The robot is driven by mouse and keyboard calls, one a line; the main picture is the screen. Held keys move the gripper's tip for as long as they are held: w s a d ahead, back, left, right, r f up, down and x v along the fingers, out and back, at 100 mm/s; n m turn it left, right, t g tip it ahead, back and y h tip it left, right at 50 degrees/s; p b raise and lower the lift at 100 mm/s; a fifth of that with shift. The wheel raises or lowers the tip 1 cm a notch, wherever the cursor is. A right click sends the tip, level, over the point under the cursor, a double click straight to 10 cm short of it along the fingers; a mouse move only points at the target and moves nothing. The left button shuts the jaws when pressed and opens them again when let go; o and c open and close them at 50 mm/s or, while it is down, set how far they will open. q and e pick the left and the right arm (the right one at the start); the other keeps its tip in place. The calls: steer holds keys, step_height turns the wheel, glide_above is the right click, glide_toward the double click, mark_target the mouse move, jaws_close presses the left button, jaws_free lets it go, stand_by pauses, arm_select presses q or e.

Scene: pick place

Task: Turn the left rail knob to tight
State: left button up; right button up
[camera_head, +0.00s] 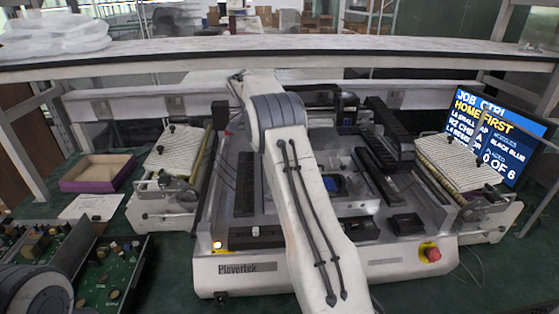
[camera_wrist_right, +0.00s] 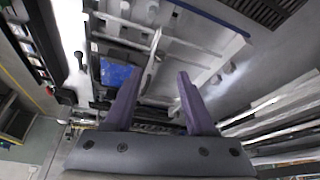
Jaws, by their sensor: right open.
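In the head view, the pick-and-place machine (camera_head: 245,268) stands in the middle of the bench. I cannot tell for sure which part is the left rail knob. In the right wrist view, a small black knob (camera_wrist_right: 66,96) on a short stem shows left of my right gripper (camera_wrist_right: 157,78). The gripper's two purple fingers are apart with nothing between them, and the knob is not between them. A blue piece (camera_wrist_right: 116,73) lies beyond the left finger. In the head view, my right arm crosses the machine and hides its gripper. My left gripper is not in view.
A feeder with a ribbed top (camera_head: 176,148) and black knobs stands left of the machine, a similar one (camera_head: 453,162) right. A screen (camera_head: 492,135) reads "HOME FIRST". A purple-sided box (camera_head: 94,186) and green circuit boards (camera_head: 100,272) lie left. A red stop button (camera_head: 432,254) is front right.

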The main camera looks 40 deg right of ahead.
steer(key=shift+v, duration=1.65)
